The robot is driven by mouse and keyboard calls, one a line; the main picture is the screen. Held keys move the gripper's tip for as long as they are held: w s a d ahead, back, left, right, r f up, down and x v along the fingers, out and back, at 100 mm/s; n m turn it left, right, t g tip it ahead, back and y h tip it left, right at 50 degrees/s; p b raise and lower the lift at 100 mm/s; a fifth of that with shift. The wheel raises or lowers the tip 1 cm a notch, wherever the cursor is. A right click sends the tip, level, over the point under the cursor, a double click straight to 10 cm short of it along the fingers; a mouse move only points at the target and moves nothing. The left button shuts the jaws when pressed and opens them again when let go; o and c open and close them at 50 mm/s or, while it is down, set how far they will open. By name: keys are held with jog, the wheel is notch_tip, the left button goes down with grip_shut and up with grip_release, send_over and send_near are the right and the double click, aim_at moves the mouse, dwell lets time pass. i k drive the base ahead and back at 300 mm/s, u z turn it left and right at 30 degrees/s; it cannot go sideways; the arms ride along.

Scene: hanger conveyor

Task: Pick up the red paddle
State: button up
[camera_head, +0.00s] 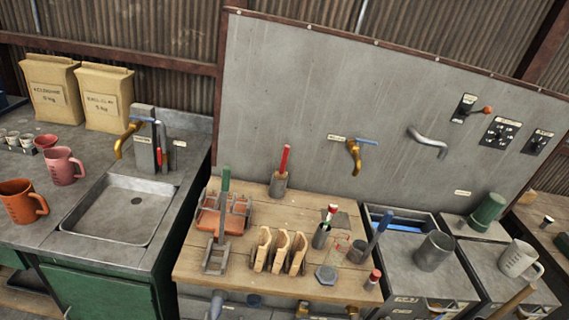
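A red upright stick (285,159), which looks like the red paddle, stands in a small grey-brown holder (278,184) at the back of the wooden bench top (230,268). Its lower end is hidden in the holder, so its full shape cannot be told. A second, thinner red upright piece (164,148) is beside the sink tap. My gripper is not in view.
A green-handled tool (223,190) stands in a rack left of the holder. Tan curved pieces (280,250) stand in front. A brass tap (354,152) juts from the grey back panel (300,90). A blue-handled tool (378,230) leans to the right. The sink (120,209) is at left.

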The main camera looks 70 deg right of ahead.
aim_at(281, 175)
jog(key=z, duration=0.5)
jog(key=i, duration=1.05)
jog(key=z, duration=1.25)
jog(key=i, duration=0.5)
jog(key=z, duration=0.25)
